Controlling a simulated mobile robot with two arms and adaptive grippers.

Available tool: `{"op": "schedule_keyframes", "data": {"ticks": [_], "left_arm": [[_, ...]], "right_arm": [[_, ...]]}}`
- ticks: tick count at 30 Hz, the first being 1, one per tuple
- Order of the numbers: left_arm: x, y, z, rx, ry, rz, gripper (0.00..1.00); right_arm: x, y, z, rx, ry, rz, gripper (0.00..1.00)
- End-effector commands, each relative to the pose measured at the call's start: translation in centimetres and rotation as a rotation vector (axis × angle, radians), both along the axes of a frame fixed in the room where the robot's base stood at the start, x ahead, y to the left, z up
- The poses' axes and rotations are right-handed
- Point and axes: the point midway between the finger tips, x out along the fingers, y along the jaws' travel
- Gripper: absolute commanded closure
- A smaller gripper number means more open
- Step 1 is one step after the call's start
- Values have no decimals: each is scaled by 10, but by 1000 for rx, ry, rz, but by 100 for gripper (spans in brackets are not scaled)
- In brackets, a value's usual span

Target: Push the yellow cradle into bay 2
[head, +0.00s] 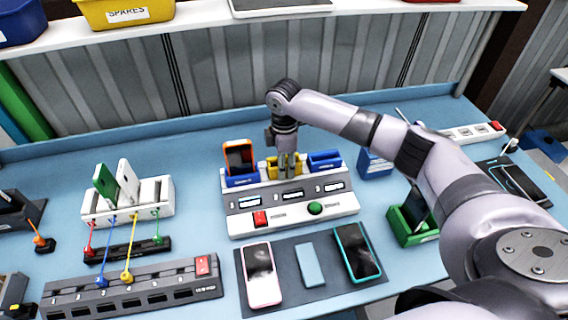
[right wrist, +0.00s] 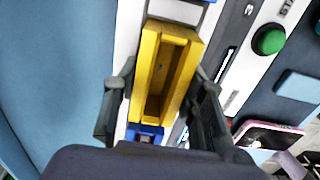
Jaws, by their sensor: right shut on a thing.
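The grey and white test station (head: 292,216) stands on the blue bench with three bays along its back. The yellow cradle (head: 273,168) is at the middle bay, between two blue cradles; how deep it sits cannot be told. In the right wrist view the yellow cradle (right wrist: 152,75) is empty, with a finger on either side. My right gripper (head: 288,163) points down and is shut on the yellow cradle; it also shows in the right wrist view (right wrist: 160,100). My left gripper is not in view.
The left blue cradle (head: 242,181) holds an orange phone (head: 239,156); the right blue cradle (head: 324,160) looks empty. A red button (head: 260,218) and a green button (head: 315,208) are on the station's front. Phones lie on a dark mat (head: 286,252) before it.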

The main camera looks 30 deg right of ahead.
Motion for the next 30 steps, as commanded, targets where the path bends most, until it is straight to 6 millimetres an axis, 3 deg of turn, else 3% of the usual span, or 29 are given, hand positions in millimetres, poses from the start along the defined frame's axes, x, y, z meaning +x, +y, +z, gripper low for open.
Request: {"op": "schedule_keyframes", "data": {"ticks": [1,14,15,25,30], "left_arm": [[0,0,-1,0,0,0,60],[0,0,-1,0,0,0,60],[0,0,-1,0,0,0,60],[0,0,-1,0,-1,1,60],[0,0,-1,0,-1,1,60]], "right_arm": [[-4,1,-7,-2,13,2,91],[-5,2,-8,-1,16,3,91],[-5,2,-8,-1,16,3,62],[-5,1,-7,-1,15,3,40],[-4,1,-6,-1,12,3,39]]}}
